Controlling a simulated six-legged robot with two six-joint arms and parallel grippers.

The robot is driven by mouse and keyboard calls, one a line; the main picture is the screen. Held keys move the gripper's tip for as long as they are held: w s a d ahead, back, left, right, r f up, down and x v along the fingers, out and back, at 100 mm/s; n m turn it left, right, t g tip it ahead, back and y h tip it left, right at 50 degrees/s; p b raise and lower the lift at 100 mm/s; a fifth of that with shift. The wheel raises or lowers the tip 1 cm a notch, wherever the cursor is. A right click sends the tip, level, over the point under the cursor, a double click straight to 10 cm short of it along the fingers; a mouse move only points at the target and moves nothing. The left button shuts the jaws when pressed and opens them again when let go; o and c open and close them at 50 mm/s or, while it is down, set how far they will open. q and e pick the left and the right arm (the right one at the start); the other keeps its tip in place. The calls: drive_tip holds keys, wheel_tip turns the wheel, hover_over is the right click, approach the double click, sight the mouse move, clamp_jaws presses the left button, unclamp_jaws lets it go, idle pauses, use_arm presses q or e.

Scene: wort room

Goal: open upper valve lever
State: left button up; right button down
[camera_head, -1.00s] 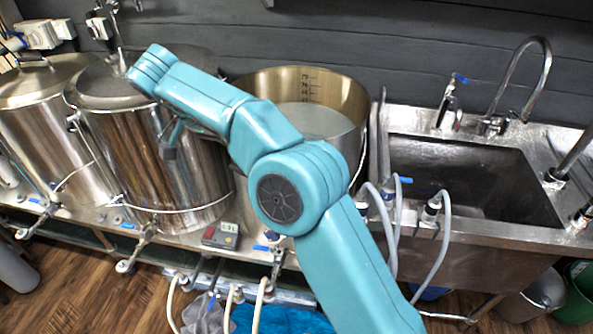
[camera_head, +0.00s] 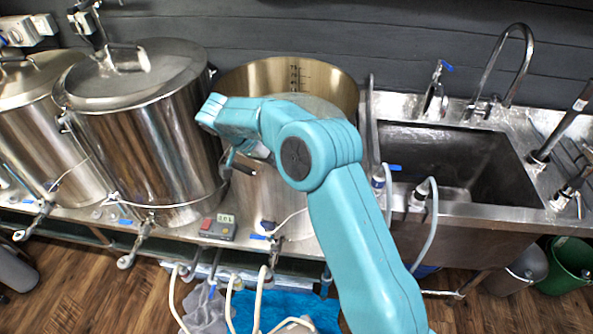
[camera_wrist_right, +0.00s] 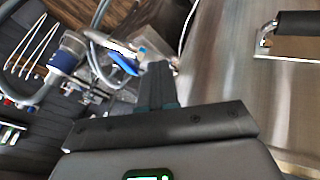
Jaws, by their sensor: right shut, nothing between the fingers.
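Several valves with blue levers show in the head view. One blue lever (camera_head: 259,237) sits low in front of the open kettle. Another blue lever (camera_head: 393,167) sits higher, at the sink's left edge. I cannot tell which is the upper one the task means. My right gripper (camera_head: 229,168) hangs in front of the open kettle's wall, above and left of the low lever. In the right wrist view, its dark fingers (camera_wrist_right: 157,86) are shut and empty. A blue lever (camera_wrist_right: 124,62) shows just left of the fingertips, apparently apart from them. My left gripper is out of view.
The open steel kettle (camera_head: 250,78) stands behind my right arm, and a lidded kettle (camera_head: 140,130) stands left of it. A red-and-grey control box (camera_head: 218,227) lies on the shelf. The sink (camera_head: 450,160) is at right. Pale hoses (camera_head: 235,300) hang below.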

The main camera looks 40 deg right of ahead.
drive_tip(key=s, duration=0.1)
drive_tip(key=s+d+p, duration=0.1)
drive_tip(key=s, duration=0.1)
drive_tip(key=s+f, duration=0.1)
drive_tip(key=shift+s+d, duration=0.2)
drive_tip(key=shift+d, duration=0.05)
